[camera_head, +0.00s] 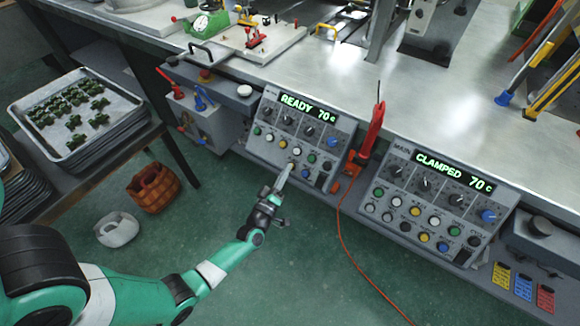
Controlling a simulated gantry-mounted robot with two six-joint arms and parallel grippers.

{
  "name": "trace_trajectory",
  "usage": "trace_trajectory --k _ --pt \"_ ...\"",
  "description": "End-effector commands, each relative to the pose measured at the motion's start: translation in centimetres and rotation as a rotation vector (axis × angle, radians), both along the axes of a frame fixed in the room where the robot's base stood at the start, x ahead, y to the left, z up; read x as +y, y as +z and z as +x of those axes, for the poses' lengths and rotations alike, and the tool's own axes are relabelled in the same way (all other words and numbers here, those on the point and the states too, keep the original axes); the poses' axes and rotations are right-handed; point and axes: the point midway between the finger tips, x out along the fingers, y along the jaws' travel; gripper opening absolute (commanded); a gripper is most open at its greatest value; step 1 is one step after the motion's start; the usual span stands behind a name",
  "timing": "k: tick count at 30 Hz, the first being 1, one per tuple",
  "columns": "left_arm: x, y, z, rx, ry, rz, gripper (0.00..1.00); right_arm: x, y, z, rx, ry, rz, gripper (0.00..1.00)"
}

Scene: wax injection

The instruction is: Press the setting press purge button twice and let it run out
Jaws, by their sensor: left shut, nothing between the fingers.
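The left control panel (271,153) shows "READY 70 c" in green and has dark knobs on top with rows of coloured round buttons below. Its small labels are too small to read, so I cannot tell which button is the purge button. My left gripper (289,166) is shut and empty, with its tips at the lower middle of this panel, close to the bottom row of buttons. I cannot tell whether the tips touch a button. The right control panel (409,222) shows "CLAMPED 70 c". My right gripper is not in view.
A red tool (373,131) with a trailing red cord stands between the panels. The metal bench (300,75) lies behind them. A tray (133,101) of green wax pieces is at the left.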

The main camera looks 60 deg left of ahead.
Motion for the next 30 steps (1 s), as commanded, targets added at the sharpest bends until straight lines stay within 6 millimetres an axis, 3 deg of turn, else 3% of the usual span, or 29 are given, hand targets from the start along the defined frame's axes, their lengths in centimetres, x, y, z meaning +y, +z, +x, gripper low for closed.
trace_trajectory --k 30 --pt "0.32 -0.54 0.58 0.001 -0.001 0.000 0.00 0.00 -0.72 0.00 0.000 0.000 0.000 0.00"
